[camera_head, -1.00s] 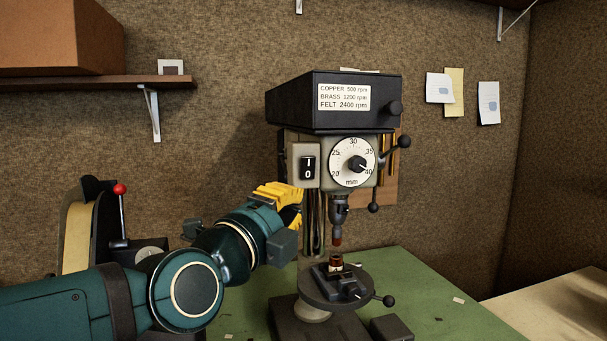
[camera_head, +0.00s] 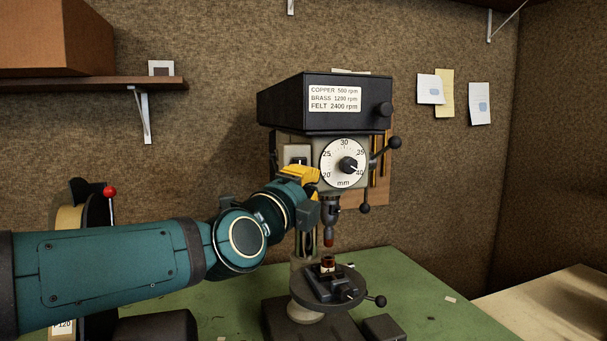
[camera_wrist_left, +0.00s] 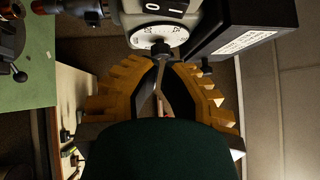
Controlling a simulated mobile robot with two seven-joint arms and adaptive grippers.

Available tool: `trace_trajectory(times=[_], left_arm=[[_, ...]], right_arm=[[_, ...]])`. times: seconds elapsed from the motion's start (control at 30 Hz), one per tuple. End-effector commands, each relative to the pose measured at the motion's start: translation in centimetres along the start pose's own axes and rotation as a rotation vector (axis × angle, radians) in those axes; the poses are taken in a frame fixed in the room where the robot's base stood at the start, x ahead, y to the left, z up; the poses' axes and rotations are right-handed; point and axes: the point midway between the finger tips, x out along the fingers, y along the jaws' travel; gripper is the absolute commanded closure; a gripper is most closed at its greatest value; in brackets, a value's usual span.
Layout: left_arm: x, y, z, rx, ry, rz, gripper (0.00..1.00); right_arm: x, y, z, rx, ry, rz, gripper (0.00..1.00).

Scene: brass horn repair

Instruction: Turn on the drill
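The drill press (camera_head: 325,107) stands on the green bench, its black head carrying a speed label. Its black I/0 switch (camera_head: 299,161) is on the left front, its lower part hidden behind my fingers. In the left wrist view the switch (camera_wrist_left: 165,7) shows at the top edge, with 0 on the left and I on the right. My left gripper (camera_head: 312,173) has yellow fingers just below and in front of the switch; contact cannot be told. Its fingers (camera_wrist_left: 160,65) converge and look shut, with nothing seen held. My right gripper is out of view.
The depth dial (camera_head: 344,163) and feed handle (camera_head: 394,143) are right of my fingers. The chuck (camera_head: 330,208) hangs above the drill table (camera_head: 322,292), which holds a small vise. A belt sander (camera_head: 88,215) stands behind my arm. The bench (camera_head: 420,300) is mostly clear at right.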

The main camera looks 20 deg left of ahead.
Motion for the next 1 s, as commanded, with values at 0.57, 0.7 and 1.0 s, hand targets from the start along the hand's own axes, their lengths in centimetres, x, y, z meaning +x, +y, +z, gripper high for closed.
trace_trajectory(times=[0.57, 0.7, 1.0], left_arm=[[4.3, 0.0, 2.8, 0.000, 0.001, 0.000, 1.00], [4.3, 0.0, 2.8, 0.000, 0.001, 0.000, 1.00], [4.5, -0.4, 3.0, -0.017, 0.000, 0.020, 1.00]], right_arm=[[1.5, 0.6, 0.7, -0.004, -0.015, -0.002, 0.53], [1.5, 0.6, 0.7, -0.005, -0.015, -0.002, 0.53], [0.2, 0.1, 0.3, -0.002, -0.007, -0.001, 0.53]])
